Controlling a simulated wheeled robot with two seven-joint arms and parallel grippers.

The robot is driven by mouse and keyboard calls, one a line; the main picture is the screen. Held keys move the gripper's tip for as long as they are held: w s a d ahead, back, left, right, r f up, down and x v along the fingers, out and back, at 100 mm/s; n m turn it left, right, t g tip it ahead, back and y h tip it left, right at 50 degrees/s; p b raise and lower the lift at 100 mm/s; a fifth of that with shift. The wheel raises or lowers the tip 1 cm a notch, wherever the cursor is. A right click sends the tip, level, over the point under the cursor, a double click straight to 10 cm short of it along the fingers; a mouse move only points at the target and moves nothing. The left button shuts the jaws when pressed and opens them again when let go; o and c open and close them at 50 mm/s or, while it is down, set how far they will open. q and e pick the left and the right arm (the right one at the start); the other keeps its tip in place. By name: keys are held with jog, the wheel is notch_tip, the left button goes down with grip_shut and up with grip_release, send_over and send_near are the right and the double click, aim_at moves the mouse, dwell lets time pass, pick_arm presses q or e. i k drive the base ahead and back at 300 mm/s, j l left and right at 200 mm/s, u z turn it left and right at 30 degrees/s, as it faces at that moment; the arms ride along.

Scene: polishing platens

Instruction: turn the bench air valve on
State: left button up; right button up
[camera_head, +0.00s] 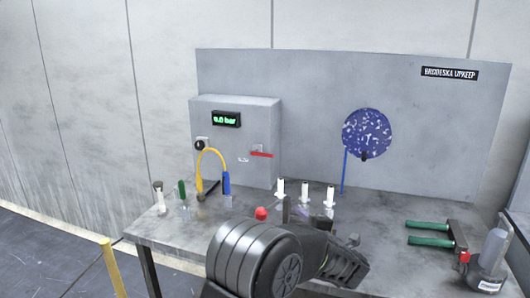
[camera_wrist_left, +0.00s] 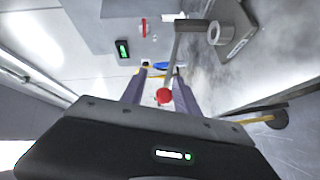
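A grey box (camera_head: 236,130) at the back of the bench carries a green display (camera_head: 226,119) reading in bar; its first digit is hard to read. A red valve lever (camera_head: 261,154) lies nearly level on the box front; it also shows in the left wrist view (camera_wrist_left: 144,27). My left arm crosses the lower middle of the head view and hides its own fingertips. In the left wrist view my left gripper (camera_wrist_left: 161,71) is open, its fingers apart. A red ball knob (camera_wrist_left: 163,96) appears between them, apparently ungripped. The lever is beyond the fingertips. My right gripper is out of view.
A yellow hose (camera_head: 212,151) arches in front of the box. Several white-topped pieces stand on the bench (camera_head: 385,205). The red knob (camera_head: 262,213) is near my arm. A blue speckled disc (camera_head: 367,133) is on the back panel; green-handled tool (camera_head: 430,233) and grey bottle (camera_head: 493,252) are right.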

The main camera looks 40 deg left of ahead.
aim_at(256, 153)
jog(key=i+j, duration=0.45)
jog(key=j, duration=0.2)
jog(key=i+j, duration=0.5)
jog(key=j, duration=0.1)
